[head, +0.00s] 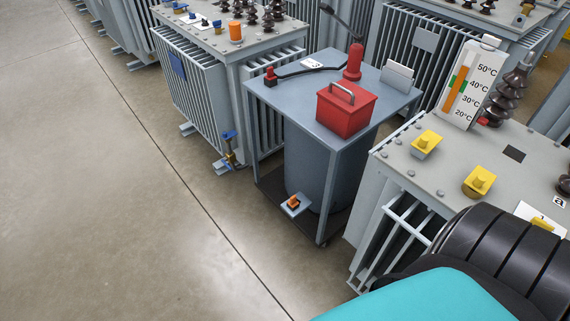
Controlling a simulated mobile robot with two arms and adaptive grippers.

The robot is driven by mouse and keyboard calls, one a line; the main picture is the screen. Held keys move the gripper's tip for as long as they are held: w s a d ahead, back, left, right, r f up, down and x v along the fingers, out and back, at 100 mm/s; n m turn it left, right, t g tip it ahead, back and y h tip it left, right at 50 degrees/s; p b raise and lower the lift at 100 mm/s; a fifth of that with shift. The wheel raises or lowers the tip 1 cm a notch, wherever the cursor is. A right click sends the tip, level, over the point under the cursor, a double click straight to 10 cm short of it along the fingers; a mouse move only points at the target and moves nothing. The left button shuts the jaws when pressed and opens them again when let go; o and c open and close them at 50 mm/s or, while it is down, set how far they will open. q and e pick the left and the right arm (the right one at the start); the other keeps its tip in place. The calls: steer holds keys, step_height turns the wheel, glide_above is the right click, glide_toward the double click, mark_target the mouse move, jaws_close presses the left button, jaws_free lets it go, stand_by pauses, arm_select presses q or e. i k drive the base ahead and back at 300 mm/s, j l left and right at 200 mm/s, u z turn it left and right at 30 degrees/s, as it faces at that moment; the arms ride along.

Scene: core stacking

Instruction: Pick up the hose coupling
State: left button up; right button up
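A small red fitting (270,76), which looks like the hose coupling, sits at the left rear edge of a grey metal stand's top (305,98). A black hose (302,71) runs from it to the right, to a red upright post (353,62). Neither of my grippers is in view. A teal and black part of my own arm fills the lower right corner, well apart from the fitting. Nothing hides the fitting.
A red box with a handle (346,112) and a pale card holder (397,76) stand on the same top. Grey finned transformers with bushings stand behind, left and right. A thermometer block (471,85) stands at right. The floor at left (80,200) is clear.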

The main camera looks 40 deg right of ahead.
mark_target(293, 202)
steer(key=i+z, duration=0.4)
steer(key=i+j+z, duration=0.15)
steer(key=z, duration=0.25)
steer(key=i+j+z, duration=0.25)
steer(key=z, duration=0.15)
steer(key=i+j+z, duration=0.2)
steer(key=z, duration=0.2)
steer(key=j, duration=0.1)
